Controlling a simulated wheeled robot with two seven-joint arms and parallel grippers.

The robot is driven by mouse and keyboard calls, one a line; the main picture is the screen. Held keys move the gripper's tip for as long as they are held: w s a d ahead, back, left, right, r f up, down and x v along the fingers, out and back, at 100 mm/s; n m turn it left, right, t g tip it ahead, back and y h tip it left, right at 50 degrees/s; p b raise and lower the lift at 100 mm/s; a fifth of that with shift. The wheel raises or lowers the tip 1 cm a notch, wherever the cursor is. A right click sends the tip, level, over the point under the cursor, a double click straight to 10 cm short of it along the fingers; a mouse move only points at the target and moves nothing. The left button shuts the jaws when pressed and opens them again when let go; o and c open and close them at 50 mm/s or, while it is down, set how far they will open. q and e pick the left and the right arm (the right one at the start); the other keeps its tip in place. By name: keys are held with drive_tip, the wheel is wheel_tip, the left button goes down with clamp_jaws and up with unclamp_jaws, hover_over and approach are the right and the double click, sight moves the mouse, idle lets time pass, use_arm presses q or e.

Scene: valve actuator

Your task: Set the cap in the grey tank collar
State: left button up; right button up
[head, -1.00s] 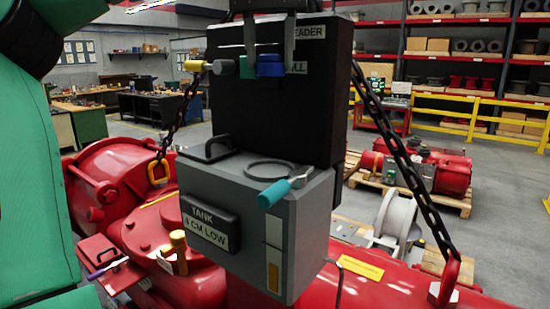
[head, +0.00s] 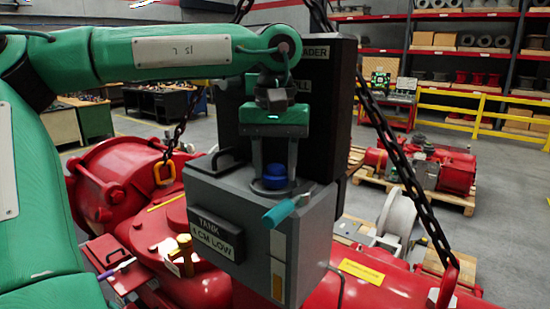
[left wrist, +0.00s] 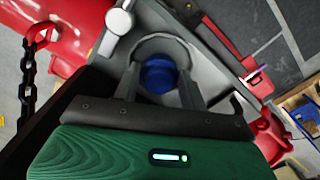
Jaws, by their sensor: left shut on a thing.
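The blue cap (head: 275,176) is between the fingers of my left gripper (head: 275,178), which points down over the top of the grey tank (head: 300,225). The grey tank collar (head: 258,188) is a round ring on the tank's top, partly hidden behind the cap and fingers. In the left wrist view the cap (left wrist: 160,76) lines up with the collar ring (left wrist: 165,42), between the two fingers. I cannot tell whether the cap is inside the collar or just above it. My right gripper is not in view.
A teal-handled lever (head: 280,211) sits at the tank's front top edge, close to the collar. A black box (head: 325,110) rises behind the tank. Chains (head: 405,165) hang on both sides. Red pipework (head: 380,285) lies below.

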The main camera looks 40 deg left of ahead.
sight(274, 168)
use_arm(q)
drive_tip(key=shift+f, duration=0.1)
drive_tip(key=shift+s+f, duration=0.1)
drive_tip(key=o, duration=0.9)
drive_tip(key=shift+o, duration=0.2)
drive_tip(key=shift+r, duration=0.2)
drive_tip(key=shift+r+b, duration=0.15)
drive_tip(key=shift+b, duration=0.15)
wheel_tip(274, 168, up, 12)
drive_tip(key=b, duration=0.4)
drive_tip(key=shift+f, duration=0.2)
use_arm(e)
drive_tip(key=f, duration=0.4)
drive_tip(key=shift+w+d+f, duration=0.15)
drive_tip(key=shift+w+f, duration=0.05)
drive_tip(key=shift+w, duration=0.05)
